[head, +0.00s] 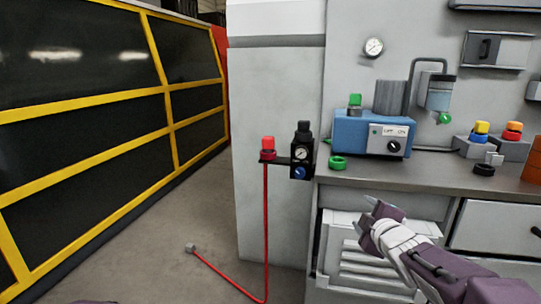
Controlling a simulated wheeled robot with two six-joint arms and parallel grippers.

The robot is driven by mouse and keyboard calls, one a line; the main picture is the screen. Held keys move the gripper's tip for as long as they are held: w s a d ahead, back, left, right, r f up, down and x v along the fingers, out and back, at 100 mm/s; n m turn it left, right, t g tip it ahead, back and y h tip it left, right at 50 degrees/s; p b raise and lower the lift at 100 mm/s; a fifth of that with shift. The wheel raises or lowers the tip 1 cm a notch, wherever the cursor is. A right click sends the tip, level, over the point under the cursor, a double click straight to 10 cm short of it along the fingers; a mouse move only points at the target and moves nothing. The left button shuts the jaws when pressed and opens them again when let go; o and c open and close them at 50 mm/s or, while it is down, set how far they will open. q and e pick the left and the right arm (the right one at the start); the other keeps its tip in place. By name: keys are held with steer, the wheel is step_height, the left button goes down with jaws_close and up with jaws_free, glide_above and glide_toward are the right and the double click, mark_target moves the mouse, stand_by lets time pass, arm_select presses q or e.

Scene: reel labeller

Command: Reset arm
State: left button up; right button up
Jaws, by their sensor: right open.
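My right gripper (366,214) is in the head view, in front of the bench's lower front, below the worktop edge. Its arm comes in from the bottom right. Its jaws are open, and I see nothing between them. My left gripper is not in view.
The grey worktop (430,178) holds a blue device (372,133), a green ring (338,162) and a dark ring (484,169). A regulator (302,152) is at the bench's left end. A red hose (265,230) runs to the floor. A yellow-framed fence (85,105) stands left.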

steer(key=s+a+f+m+g+p, duration=0.1)
steer(key=s+a+f+m+g, duration=0.25)
steer(key=s+f, duration=0.4)
steer(key=s+a+f+m+g, duration=0.2)
steer(key=s+f+g, duration=0.2)
steer(key=f, duration=0.7)
steer(key=s+a+f+m+g+y, duration=0.1)
steer(key=s+f+m+g, duration=0.6)
steer(key=s, duration=0.8)
step_height(320, 180, up, 37)
steer(key=p, duration=3.8)
steer(key=shift+w+m+t, duration=0.25)
steer(key=shift+m+t, duration=0.1)
steer(key=shift+t, duration=0.1)
